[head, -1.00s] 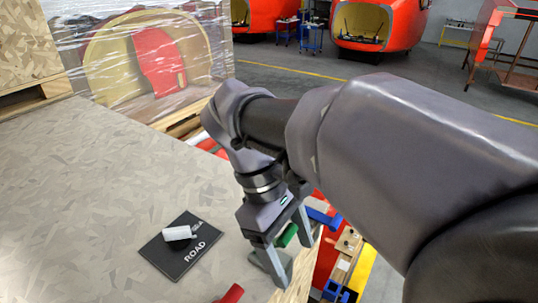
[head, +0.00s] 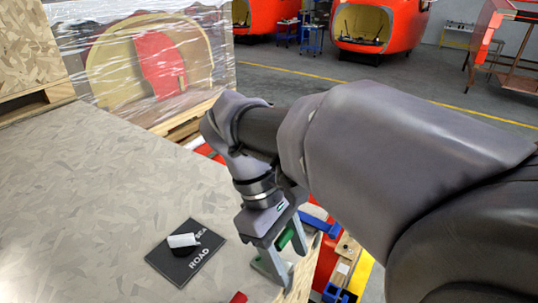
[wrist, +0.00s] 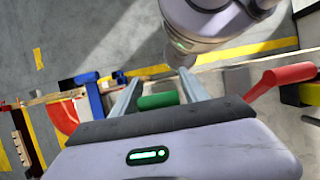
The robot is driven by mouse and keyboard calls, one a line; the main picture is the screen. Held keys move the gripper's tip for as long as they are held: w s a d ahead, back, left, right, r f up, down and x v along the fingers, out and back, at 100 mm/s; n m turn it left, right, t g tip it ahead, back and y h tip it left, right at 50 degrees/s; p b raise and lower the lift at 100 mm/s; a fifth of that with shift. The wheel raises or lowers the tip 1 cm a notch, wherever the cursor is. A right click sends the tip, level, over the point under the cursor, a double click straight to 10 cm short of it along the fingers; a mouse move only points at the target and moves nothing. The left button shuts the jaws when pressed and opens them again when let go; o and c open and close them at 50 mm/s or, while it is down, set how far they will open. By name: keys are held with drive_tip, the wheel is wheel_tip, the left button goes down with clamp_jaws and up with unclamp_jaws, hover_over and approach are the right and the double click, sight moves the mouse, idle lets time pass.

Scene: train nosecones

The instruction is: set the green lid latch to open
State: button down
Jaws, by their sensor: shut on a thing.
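The green latch (head: 285,239) shows as a short green bar between the fingers of my gripper (head: 290,262), at the right edge of the table in the head view. In the wrist view the green latch (wrist: 158,100) lies crosswise between the two grey fingers of my gripper (wrist: 158,88). The gripper is shut on it, pointing down. The fingers cover its ends, and its base and the lid below cannot be made out.
A blue handle (wrist: 93,92) and a red handle (wrist: 280,78) stand on either side of the gripper. A black card with lettering (head: 172,264) bears a white cylinder (head: 184,240). The grey tabletop (head: 90,190) is mostly clear. A wrapped crate (head: 140,60) stands behind.

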drive_tip(key=c, duration=0.8)
unclamp_jaws()
drive_tip(key=shift+c, duration=0.2)
drive_tip(key=shift+o, duration=1)
drive_tip(key=shift+s+d, duration=0.15)
drive_tip(key=shift+r, duration=0.3)
drive_tip(key=p+v, duration=0.4)
drive_tip(key=v, duration=1.3)
